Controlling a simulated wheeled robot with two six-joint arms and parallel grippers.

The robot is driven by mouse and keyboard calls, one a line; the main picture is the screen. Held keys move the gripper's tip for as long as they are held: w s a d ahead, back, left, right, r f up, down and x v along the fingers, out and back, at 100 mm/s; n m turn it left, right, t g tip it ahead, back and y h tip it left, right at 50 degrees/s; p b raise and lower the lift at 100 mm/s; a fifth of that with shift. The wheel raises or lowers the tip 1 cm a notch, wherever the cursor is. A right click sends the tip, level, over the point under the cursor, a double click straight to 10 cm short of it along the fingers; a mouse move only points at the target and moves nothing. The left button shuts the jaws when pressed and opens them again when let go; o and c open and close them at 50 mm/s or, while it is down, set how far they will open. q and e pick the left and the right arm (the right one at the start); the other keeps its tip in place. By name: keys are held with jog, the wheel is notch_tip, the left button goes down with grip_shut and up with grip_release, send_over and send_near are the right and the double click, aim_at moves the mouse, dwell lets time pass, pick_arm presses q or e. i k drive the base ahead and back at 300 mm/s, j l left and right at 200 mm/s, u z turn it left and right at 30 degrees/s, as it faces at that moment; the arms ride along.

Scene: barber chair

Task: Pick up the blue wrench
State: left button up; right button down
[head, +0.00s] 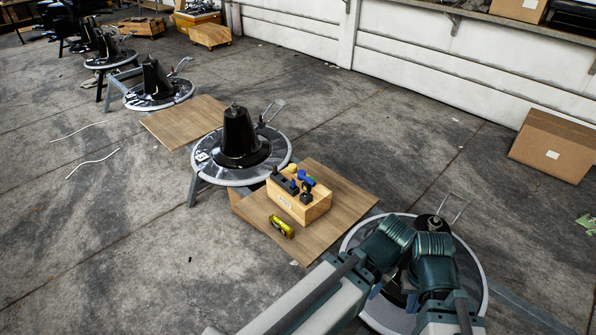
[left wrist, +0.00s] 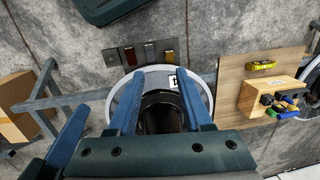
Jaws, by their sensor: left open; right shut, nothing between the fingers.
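A blue tool (head: 305,179) lies among dark tools in the wooden box (head: 287,209) on a wooden board. It is too small to tell for certain whether it is the wrench. Blue pieces (left wrist: 291,94) also show at the box in the left wrist view. My right gripper (head: 432,268) is at the lower right of the head view, over a round grey-rimmed base, apart from the box; its fingertips are hard to see. My left gripper (left wrist: 160,85) is open and empty, its blue fingers apart above a round base, with the box off to the right.
A yellow tool (head: 281,226) lies on the wooden board (head: 340,197) beside the box. A round base with a black cone (head: 239,140) stands behind it. A cardboard carton (head: 556,145) is at the right. A metal plate with coloured pieces (left wrist: 112,56) shows in the left wrist view.

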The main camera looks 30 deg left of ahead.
aim_at(307, 184)
jog(key=i+j+u, duration=0.1)
jog(key=i+j, duration=1.15)
